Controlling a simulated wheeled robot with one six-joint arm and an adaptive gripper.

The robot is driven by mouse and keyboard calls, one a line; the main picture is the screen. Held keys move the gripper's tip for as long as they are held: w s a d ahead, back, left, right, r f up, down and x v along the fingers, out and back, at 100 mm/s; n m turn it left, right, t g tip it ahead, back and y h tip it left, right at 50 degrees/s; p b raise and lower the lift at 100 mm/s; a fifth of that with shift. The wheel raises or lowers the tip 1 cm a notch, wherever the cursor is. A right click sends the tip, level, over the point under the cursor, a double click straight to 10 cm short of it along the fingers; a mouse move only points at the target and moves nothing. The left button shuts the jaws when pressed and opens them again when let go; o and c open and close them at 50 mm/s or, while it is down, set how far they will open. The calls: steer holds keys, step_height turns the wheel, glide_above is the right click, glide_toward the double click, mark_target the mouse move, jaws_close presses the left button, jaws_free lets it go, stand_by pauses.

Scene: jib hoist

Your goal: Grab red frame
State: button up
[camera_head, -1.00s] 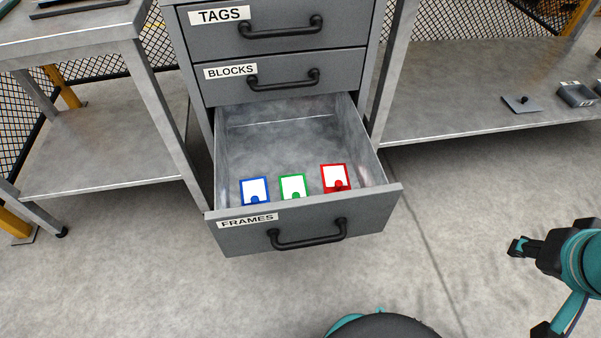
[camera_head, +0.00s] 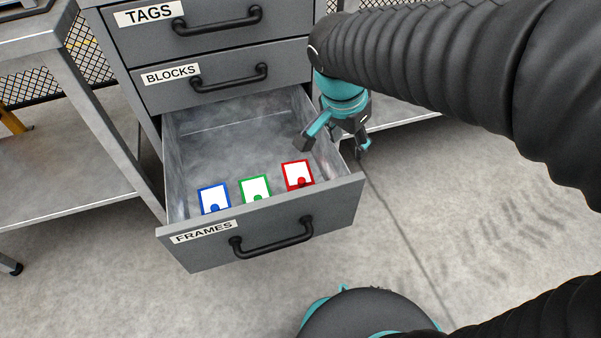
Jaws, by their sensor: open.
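The red frame (camera_head: 298,173), with a white middle and a red knob at its front, lies in the open drawer labelled FRAMES (camera_head: 262,240), at the right of a row. The green frame (camera_head: 255,187) and the blue frame (camera_head: 213,197) lie to its left. My gripper (camera_head: 335,150) is open and empty. It hangs over the drawer's right side, above and to the right of the red frame, and does not touch it. One finger reaches over the drawer's inside; the other is near the right wall's outer side.
Shut drawers labelled TAGS (camera_head: 215,28) and BLOCKS (camera_head: 240,74) are above the open one. A metal table (camera_head: 60,190) stands at the left. My arm covers the upper right. Bare floor (camera_head: 430,230) lies to the right of the drawer.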

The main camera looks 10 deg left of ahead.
mark_target(299, 181)
steer(key=a+f+m+h+b, duration=0.1)
steer(key=a+f+m, duration=0.1)
steer(key=a+f, duration=0.35)
steer(key=a+f+m+h, duration=0.1)
steer(key=a+f, duration=0.2)
steer(key=a, duration=0.6)
steer(key=b+x, duration=0.1)
steer(key=x, duration=0.5)
steer(key=b+x, duration=0.1)
steer(key=x, duration=0.6)
steer(key=shift+w+d+f, duration=0.1)
steer(key=shift+w+f, duration=0.1)
steer(key=shift+w, duration=0.05)
steer(key=shift+c, duration=0.2)
jaws_close()
